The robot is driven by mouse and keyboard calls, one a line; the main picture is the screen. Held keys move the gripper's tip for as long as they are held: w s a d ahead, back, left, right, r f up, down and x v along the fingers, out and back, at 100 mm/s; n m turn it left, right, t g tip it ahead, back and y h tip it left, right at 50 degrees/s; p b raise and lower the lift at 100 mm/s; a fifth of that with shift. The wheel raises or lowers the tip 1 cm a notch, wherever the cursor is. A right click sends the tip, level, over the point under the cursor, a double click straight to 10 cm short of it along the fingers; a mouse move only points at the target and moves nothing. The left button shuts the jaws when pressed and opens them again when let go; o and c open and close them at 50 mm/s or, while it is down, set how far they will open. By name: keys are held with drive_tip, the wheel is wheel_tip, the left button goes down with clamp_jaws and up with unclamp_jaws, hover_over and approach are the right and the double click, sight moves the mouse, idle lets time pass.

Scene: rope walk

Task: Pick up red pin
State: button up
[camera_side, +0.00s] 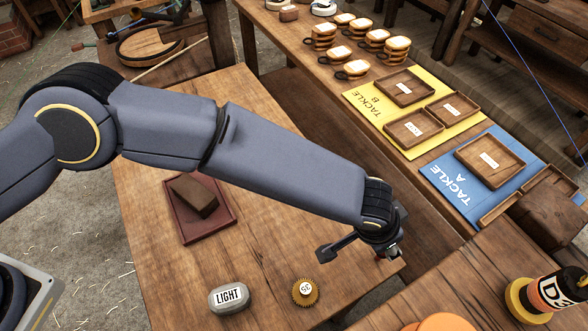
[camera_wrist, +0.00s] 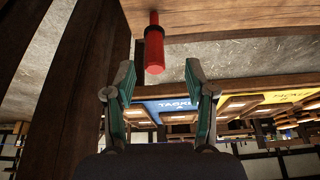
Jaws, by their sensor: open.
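The red pin (camera_wrist: 154,48) shows in the wrist view, upright in the picture at the top centre. Its thin upper part overlaps a wooden board, and its thicker lower part shows against the grey floor. My gripper (camera_wrist: 159,72) is open, with one finger on each side below the pin's lower end. The pin lies roughly in line with the gap, and nothing is held. I cannot make out the red pin there.
The table holds a maroon tray (camera_side: 227,214) with a brown block, a grey "LIGHT" weight (camera_side: 228,296) and a yellow gear-edged disc (camera_side: 305,291). A yellow mat (camera_side: 455,92) and blue mat (camera_side: 450,187) with wooden trays lie beyond. A dark bottle (camera_side: 556,292) stands lower right.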

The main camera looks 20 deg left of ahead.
drive_tip(key=shift+d+x, duration=0.15)
drive_tip(key=shift+x, duration=1.35)
drive_tip(key=shift+d+x, duration=0.15)
drive_tip(key=shift+x, duration=1.4)
drive_tip(key=shift+s+r, duration=0.1)
drive_tip(key=shift+s, duration=0.05)
clamp_jaws()
